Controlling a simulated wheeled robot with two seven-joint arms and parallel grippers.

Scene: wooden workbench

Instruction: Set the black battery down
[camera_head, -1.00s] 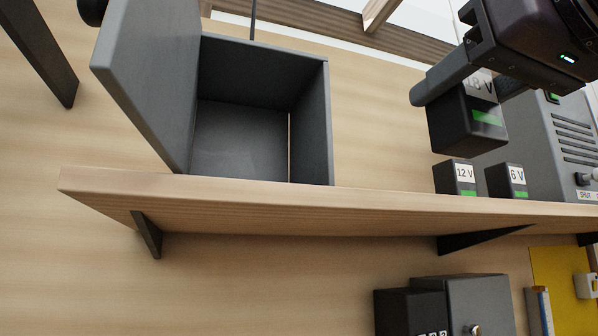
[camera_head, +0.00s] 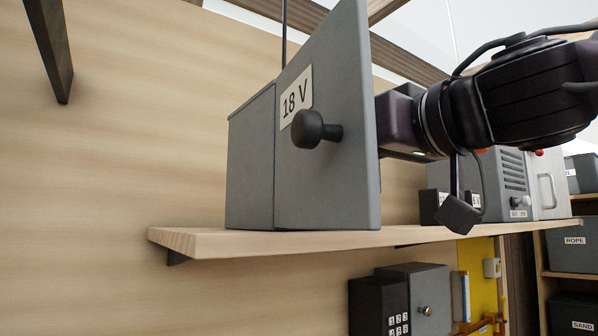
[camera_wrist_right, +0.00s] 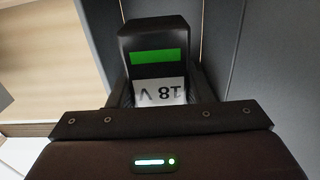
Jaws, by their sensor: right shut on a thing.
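The black battery (camera_wrist_right: 152,27), with a green stripe and an upside-down 18 V label, shows in the right wrist view. My right gripper (camera_wrist_right: 160,88) is shut on it, one finger on each side. Grey panels stand close on both sides of the battery there; I cannot tell whether it touches anything below. In the head view my right arm reaches in from the right behind the open grey door (camera_head: 345,175), which has an 18 V label and a black knob. The door hides the gripper, the battery and the inside of the grey box (camera_head: 250,160). My left gripper is out of view.
The box stands on a wooden shelf (camera_head: 215,240). Small black batteries (camera_head: 430,208) and a grey vented unit (camera_head: 508,175) stand further right on it. A dark block (camera_head: 458,214) hangs below my arm. A keypad safe (camera_head: 420,290) is below the shelf.

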